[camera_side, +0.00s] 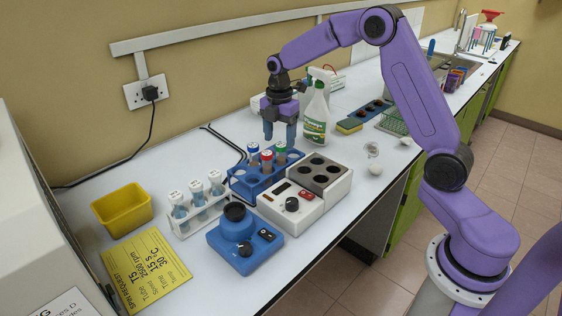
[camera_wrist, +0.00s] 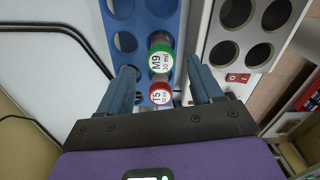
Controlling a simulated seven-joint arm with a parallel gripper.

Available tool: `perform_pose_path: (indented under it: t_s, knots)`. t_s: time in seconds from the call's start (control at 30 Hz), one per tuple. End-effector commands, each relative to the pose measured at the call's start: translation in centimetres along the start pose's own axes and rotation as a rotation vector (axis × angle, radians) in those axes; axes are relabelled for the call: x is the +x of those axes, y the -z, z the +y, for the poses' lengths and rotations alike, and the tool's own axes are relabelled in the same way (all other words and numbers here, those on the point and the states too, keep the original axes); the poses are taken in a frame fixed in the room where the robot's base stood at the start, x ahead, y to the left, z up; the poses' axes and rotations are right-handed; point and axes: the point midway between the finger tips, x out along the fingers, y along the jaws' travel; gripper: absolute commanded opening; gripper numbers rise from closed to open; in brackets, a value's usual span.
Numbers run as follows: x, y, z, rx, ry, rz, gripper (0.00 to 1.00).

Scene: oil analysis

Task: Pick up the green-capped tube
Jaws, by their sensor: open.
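The green-capped tube (camera_side: 281,148) stands upright in a blue rack (camera_side: 243,183), beside a red-capped tube (camera_side: 266,160) and a blue-capped tube (camera_side: 253,152). In the wrist view the green cap (camera_wrist: 161,58), labelled M9 30 ml, shows from above, with the red cap (camera_wrist: 160,93), labelled T5, just below it. My gripper (camera_side: 280,136) is open and points down above the green-capped tube. In the wrist view its fingers (camera_wrist: 161,76) stand left and right of the caps, apart from the green cap. The blue cap is not visible there.
A white heater block (camera_side: 325,195) stands close right of the rack. A white rack (camera_side: 205,217) with several white-capped tubes is left. A blue mixer (camera_side: 243,253) is in front. A spray bottle (camera_side: 316,118) stands behind, right of my gripper.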

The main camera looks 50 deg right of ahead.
Motion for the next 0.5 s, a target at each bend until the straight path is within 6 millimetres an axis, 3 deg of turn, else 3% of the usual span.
perform_pose_path:
  t_s: [0.17,0.5]
  knots:
    - [1.1,-0.1,-0.1,0.000,0.003,0.000,0.65]
    - [5.3,-0.5,-0.2,-0.001,0.002,0.000,0.65]
